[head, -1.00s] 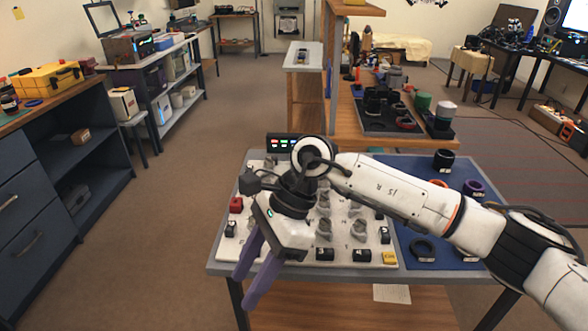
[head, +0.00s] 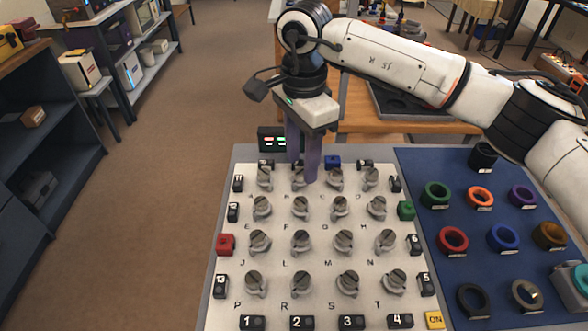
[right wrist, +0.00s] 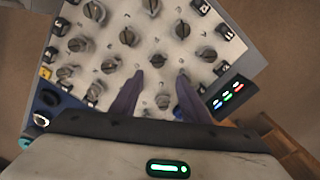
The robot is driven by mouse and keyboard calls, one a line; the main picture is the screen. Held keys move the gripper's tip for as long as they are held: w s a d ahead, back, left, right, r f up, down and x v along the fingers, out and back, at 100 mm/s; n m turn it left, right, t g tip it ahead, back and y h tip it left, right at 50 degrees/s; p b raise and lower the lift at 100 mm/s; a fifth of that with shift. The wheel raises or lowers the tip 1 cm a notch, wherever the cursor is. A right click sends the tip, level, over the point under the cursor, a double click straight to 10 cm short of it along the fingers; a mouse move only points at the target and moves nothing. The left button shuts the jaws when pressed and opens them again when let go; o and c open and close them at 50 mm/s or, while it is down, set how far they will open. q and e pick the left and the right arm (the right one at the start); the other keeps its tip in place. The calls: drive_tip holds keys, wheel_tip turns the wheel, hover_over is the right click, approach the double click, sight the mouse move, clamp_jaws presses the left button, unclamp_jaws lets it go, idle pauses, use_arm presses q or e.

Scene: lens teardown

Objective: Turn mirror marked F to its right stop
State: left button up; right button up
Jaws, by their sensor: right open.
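The mirror marked F (head: 300,209) is a grey knob-like mount in the second row from the back, second from the left, on a white board (head: 270,226). Its letter is at its lower left, and its exact turn angle is too small to tell. My right gripper (head: 304,172) is open and empty, fingers pointing down over the back row, behind F in the head view. My left gripper is not in view.
Similar mirrors surround F closely, including the one marked B (head: 298,179) behind. Black numbered blocks, a red block (head: 225,244) and a green block (head: 406,210) line the board. A display (head: 272,140) stands at the back left. Coloured rings lie on the blue mat (head: 430,265).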

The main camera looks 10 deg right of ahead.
sight(301, 200)
drive_tip(key=f, duration=0.3)
drive_tip(key=f+p, duration=0.1)
drive_tip(key=f, duration=0.4)
drive_tip(key=shift+s+f, duration=0.35)
drive_tip(key=shift+s, duration=0.05)
drive_tip(key=shift+f, duration=0.55)
drive_tip(key=shift+w, duration=0.1)
drive_tip(key=c, duration=1.1)
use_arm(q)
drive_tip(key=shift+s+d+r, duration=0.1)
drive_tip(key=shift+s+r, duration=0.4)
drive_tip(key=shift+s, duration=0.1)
use_arm(e)
drive_tip(key=shift+o, duration=0.2)
